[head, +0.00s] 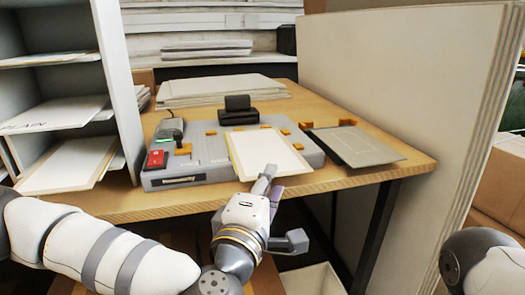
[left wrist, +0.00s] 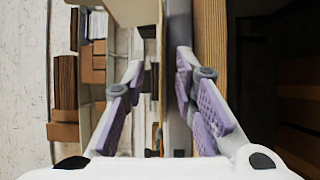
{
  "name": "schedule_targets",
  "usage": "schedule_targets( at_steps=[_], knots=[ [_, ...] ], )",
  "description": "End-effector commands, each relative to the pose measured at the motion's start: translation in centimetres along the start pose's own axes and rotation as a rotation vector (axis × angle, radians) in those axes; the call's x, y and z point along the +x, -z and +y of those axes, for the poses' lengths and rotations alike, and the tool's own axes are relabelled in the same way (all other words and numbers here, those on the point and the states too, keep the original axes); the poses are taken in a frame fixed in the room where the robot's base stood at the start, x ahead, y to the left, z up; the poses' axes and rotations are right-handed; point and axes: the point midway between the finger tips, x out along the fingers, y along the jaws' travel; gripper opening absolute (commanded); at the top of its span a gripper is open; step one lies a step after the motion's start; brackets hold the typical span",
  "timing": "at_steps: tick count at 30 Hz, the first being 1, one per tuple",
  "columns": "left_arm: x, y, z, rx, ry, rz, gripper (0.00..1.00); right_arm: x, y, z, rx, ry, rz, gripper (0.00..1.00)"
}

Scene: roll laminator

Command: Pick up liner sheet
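A white sheet with a thin yellow left edge (head: 270,150), which looks like the liner sheet, lies on the grey laminator board (head: 205,158) and reaches its front edge. My left gripper (head: 264,182) is at the sheet's front edge, with one finger overlapping the sheet in the head view. In the left wrist view the fingers of the left gripper (left wrist: 158,100) are spread apart, with a thin edge-on slab between them. I cannot tell whether either finger touches the sheet. My right gripper is out of view.
A grey plate (head: 355,146) lies to the right on the wooden table (head: 415,160). A shelf (head: 125,90) stands left, a tall panel (head: 400,80) right.

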Motion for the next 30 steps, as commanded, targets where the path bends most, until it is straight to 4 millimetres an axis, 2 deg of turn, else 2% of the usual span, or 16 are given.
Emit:
schedule_targets(
  at_steps=[3,10,14,26,30],
  knots=[
    [1.6,0.0,-0.1,0.000,0.000,0.000,0.26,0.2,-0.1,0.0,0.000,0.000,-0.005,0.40],
    [1.9,-0.1,0.0,0.001,0.000,-0.002,0.26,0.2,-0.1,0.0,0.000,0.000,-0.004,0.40],
    [1.9,-0.1,0.0,0.001,0.001,-0.002,0.00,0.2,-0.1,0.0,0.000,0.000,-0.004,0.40],
    [1.8,-0.1,0.1,0.001,-0.001,-0.002,0.00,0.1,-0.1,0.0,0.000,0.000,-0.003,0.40],
    [1.8,0.0,1.6,0.001,-0.005,-0.002,0.00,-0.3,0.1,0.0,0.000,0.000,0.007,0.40]
  ],
)
